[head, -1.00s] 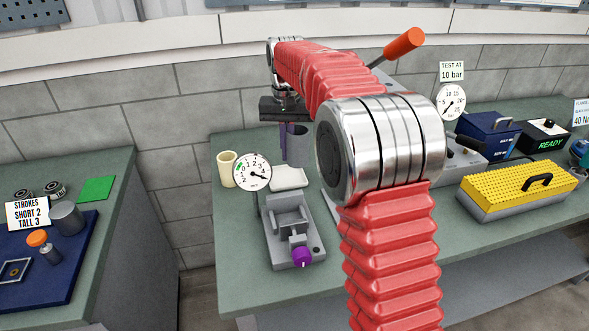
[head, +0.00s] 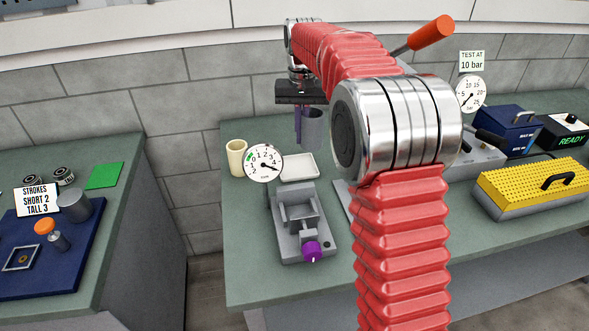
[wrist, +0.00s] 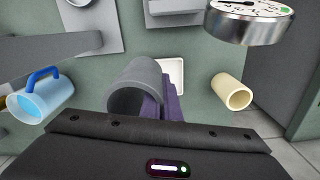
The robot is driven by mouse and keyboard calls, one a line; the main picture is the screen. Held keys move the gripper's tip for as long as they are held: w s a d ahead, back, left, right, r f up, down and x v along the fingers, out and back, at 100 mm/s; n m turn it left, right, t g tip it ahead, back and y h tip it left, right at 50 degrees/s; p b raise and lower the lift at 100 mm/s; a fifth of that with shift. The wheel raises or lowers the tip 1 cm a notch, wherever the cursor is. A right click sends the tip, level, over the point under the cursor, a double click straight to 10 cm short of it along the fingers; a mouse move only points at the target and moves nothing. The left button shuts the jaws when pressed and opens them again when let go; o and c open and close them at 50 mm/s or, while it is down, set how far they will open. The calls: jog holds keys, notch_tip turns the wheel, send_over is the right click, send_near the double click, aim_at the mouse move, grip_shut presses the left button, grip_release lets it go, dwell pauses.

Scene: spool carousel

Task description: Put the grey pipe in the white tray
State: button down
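The grey pipe (head: 313,131) is upright below my gripper (head: 299,138), at the back left of the green bench. In the wrist view the pipe (wrist: 138,82) shows its open top, with my purple fingers (wrist: 163,107) close together at its right wall. My gripper looks shut on that wall, though the exact contact is partly hidden. The white tray (head: 299,168) lies empty on the bench, nearer than the pipe in the head view. In the wrist view the tray (wrist: 178,88) is partly hidden behind the pipe and fingers.
A blue-handled jug (wrist: 41,95) shows in the wrist view. A yellow-topped box (head: 533,188) is at right.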

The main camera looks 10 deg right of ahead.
jog(key=w+f+n, duration=0.1)
jog(key=n, duration=0.4)
jog(key=w+f+n, duration=0.1)
jog(key=n, duration=0.5)
jog(key=w+a+f+n, duration=0.1)
jog(key=n, duration=0.5)
jog(key=shift+d+f, duration=0.1)
jog(key=shift+f, duration=0.05)
send_over(296, 174)
jog(key=shift+f, duration=3)
jog(key=shift+f, duration=0.1)
jog(key=shift+f, duration=1.8)
jog(key=c, duration=2.5)
grip_release()
jog(key=shift+f, duration=0.1)
